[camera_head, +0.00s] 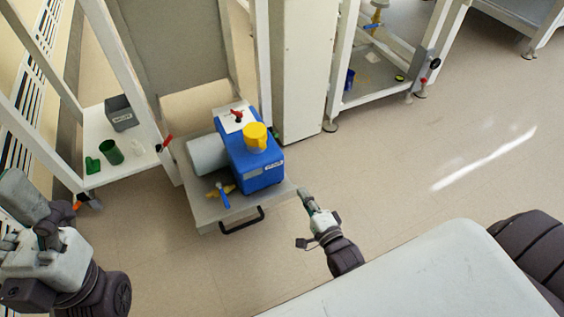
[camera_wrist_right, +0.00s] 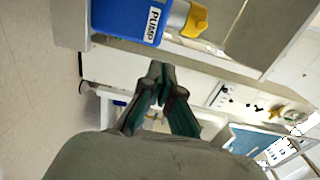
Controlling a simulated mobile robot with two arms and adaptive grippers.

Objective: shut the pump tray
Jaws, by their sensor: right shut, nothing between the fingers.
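The pump tray (camera_head: 213,213) is a grey shelf standing out from the frame, with a black bar handle (camera_head: 242,220) on its front edge. A blue pump (camera_head: 262,177) with a yellow cap and a grey cylinder sit on it. My right gripper (camera_head: 304,194) is shut and empty beside the tray's front right corner; I cannot tell if it touches. In the right wrist view its closed fingertips (camera_wrist_right: 160,69) lie just below the tray edge and the blue pump (camera_wrist_right: 131,19). My left arm shows at the left; its finger state is unclear.
A blue-handled valve (camera_head: 222,194) lies on the tray. To the left, a white shelf (camera_head: 128,161) holds a grey bin (camera_head: 120,113) and green cups. A tall light cabinet (camera_head: 303,75) stands behind. The floor to the right is clear.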

